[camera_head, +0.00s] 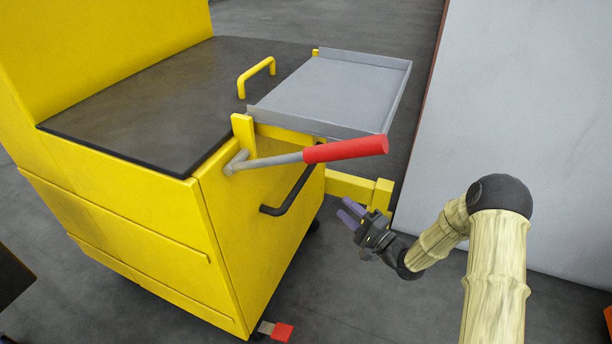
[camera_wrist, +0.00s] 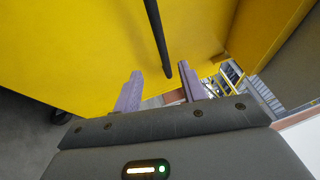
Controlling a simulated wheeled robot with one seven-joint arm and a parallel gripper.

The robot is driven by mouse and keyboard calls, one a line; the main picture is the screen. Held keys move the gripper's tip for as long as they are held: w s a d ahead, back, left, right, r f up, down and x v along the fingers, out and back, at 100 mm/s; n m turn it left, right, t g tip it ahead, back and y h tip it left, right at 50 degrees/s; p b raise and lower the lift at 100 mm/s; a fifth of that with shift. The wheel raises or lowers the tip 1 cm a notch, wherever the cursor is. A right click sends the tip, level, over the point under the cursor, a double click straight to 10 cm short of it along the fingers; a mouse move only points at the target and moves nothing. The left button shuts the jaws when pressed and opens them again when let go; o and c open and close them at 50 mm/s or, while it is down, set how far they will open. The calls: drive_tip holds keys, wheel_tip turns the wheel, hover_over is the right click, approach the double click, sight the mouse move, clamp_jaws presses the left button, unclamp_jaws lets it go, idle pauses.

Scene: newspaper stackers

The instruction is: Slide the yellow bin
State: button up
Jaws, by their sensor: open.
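The yellow bin (camera_head: 115,218) stands on wheels at the left and centre of the head view, with a dark top surface. A black handle (camera_head: 291,192) runs along its right-hand end face; it also shows in the wrist view (camera_wrist: 158,40), ahead of the fingers. My gripper (camera_head: 347,213) is open and empty, to the right of this face and a little below the handle. In the wrist view my two purple fingers (camera_wrist: 160,88) point at the yellow face, with the handle's end seen between them. I cannot tell whether anything touches.
A red-gripped lever (camera_head: 345,149) juts out above the handle. A grey tray (camera_head: 330,92) and a yellow bracket (camera_head: 360,188) stick out from the bin. A red pedal (camera_head: 281,331) sits low by the floor. A large pale panel (camera_head: 530,120) stands at the right.

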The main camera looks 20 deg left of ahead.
sight(306, 174)
drive_tip(key=b+x, duration=0.4)
drive_tip(key=x, duration=1.3)
drive_tip(key=shift+d+b, duration=0.15)
drive_tip(key=shift+b, duration=0.15)
clamp_jaws()
